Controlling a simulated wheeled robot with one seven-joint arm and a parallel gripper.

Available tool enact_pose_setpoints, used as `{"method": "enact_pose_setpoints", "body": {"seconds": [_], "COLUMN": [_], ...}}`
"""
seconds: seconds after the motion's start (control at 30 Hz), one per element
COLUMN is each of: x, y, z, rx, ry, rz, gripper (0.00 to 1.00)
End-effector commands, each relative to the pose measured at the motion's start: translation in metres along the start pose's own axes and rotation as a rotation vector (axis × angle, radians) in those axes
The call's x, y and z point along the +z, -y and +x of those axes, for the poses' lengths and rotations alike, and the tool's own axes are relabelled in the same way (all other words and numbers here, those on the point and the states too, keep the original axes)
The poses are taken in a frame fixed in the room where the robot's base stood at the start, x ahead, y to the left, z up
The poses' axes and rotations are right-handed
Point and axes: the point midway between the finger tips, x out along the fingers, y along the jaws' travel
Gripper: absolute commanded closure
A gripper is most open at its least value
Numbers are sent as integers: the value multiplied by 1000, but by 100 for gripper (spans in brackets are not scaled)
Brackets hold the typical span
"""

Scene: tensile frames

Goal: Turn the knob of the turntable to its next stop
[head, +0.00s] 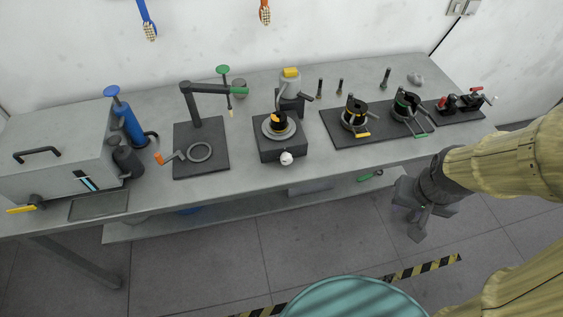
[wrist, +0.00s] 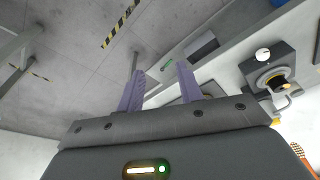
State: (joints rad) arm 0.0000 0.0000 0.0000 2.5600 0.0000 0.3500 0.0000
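The turntable (head: 281,146) is a dark square block in the middle of the bench with a round plate on top. A black and yellow part sits on the plate. Its white knob (head: 286,158) is on the front face, and it also shows in the wrist view (wrist: 263,54) at the right. My gripper (head: 419,228) hangs in front of the bench, to the right of the knob and apart from it. In the wrist view its two purple fingers (wrist: 160,88) stand apart with nothing between them.
To the turntable's left is a dark plate with a stand (head: 205,135); to its right is a dark mat (head: 378,139) with two round fixtures. A grey box machine (head: 55,165) stands far left. A teal round top (head: 352,298) is below.

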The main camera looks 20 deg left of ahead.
Motion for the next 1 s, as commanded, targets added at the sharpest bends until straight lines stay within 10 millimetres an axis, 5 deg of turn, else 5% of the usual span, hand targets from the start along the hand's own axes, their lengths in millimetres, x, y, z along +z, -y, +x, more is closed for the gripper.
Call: {"method": "enact_pose_setpoints", "body": {"seconds": [0.13,0.23,0.47,0.7,1.0], "x": [0,-1,-25,-64,-82], "y": [0,1,13,56,128], "z": [0,2,32,89,147], "rx": [0,0,-10,-74,-233], "ry": [0,-4,-84,-267,-494], "rz": [0,-2,-49,-141,-228], "gripper": [62,42,41,41,41]}}
